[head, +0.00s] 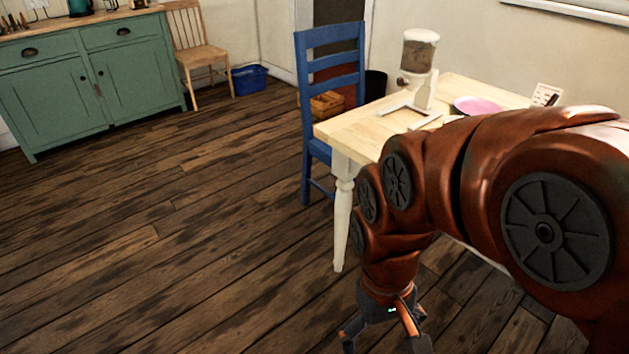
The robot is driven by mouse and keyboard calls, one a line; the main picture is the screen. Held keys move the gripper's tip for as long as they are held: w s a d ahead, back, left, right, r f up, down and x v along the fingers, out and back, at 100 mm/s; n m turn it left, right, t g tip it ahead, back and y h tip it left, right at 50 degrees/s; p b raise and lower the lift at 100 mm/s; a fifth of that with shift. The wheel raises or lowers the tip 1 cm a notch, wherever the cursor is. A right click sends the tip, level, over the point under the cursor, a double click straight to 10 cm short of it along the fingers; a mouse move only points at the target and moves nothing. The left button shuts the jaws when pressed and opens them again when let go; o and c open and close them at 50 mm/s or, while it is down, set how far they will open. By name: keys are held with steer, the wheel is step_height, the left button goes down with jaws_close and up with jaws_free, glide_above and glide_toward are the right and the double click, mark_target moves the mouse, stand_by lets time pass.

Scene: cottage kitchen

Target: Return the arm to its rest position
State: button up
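My arm reaches in from the right side of the head view, red-brown with dark joint discs. It bends down in front of the table. My gripper (383,338) hangs low near the bottom edge, pointing down over the wooden floor. Its fingers are spread apart, and I see nothing between them. The fingertips are close to or cut by the bottom edge of the picture.
The wooden table (352,138) stands behind my arm, bearing a dispenser (418,57) and a pink plate (477,105). A blue chair (303,120) is at its left. A green cabinet (60,95) stands at the far left. The floor (180,240) between is clear.

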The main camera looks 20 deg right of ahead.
step_height(320, 180, up, 23)
steer(key=s+p, duration=0.1)
steer(key=p, duration=2.1)
steer(key=shift+s+r+t, duration=0.15)
steer(key=shift+t, duration=0.25)
